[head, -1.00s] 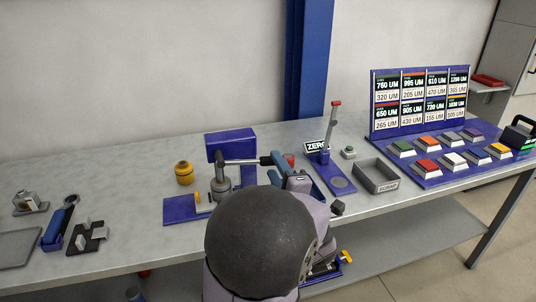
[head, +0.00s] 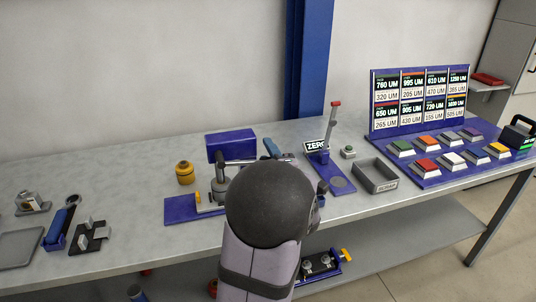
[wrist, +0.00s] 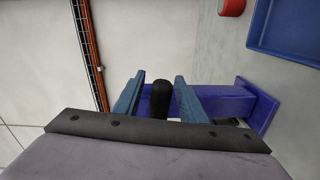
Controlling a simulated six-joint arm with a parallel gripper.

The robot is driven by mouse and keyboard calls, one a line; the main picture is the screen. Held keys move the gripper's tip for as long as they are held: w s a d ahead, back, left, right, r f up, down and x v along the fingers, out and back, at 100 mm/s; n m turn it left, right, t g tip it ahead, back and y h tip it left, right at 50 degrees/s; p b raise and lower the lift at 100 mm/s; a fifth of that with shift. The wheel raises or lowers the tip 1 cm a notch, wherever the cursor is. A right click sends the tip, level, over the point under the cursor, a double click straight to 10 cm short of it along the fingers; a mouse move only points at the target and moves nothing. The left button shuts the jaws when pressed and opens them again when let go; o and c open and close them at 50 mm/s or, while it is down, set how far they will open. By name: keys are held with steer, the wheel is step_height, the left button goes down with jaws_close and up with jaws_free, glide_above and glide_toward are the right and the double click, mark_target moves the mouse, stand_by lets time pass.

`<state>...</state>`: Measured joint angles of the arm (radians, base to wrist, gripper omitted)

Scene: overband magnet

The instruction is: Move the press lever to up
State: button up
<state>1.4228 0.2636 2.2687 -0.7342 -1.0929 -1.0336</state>
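The press has a blue head block (head: 231,145) and a blue base plate (head: 184,210), left of centre on the bench. Its grey lever (head: 238,162) extends roughly level to the right in the head view. My arm hides the lever's far end there. In the wrist view the black lever grip (wrist: 160,101) stands between the two blue fingers of my gripper (wrist: 159,98), with narrow gaps visible beside it. The gripper looks open around the grip. In the head view only a blue part of my gripper (head: 271,148) shows behind my arm.
A yellow knobbed weight (head: 185,173) stands left of the press. To the right are an upright red-tipped lever (head: 333,125) with a ZERO sign, a grey tray (head: 376,177) and a blue rack of coloured blocks (head: 430,180). A blue post stands behind the bench.

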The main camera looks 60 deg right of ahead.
jaws_close()
steer(key=shift+r, duration=0.15)
steer(key=w+a+r+n+b, duration=0.2)
steer(key=r+n+b, duration=0.3)
steer(key=r+n, duration=0.1)
steer(key=w+a+r+n+b, duration=0.2)
steer(key=r+n+b, duration=0.3)
steer(key=r+n, duration=0.2)
steer(key=shift+w+a+r+n, duration=0.2)
steer(key=shift+w+a+n, duration=0.15)
steer(key=shift+a+n, duration=0.05)
stand_by(0.4)
jaws_free()
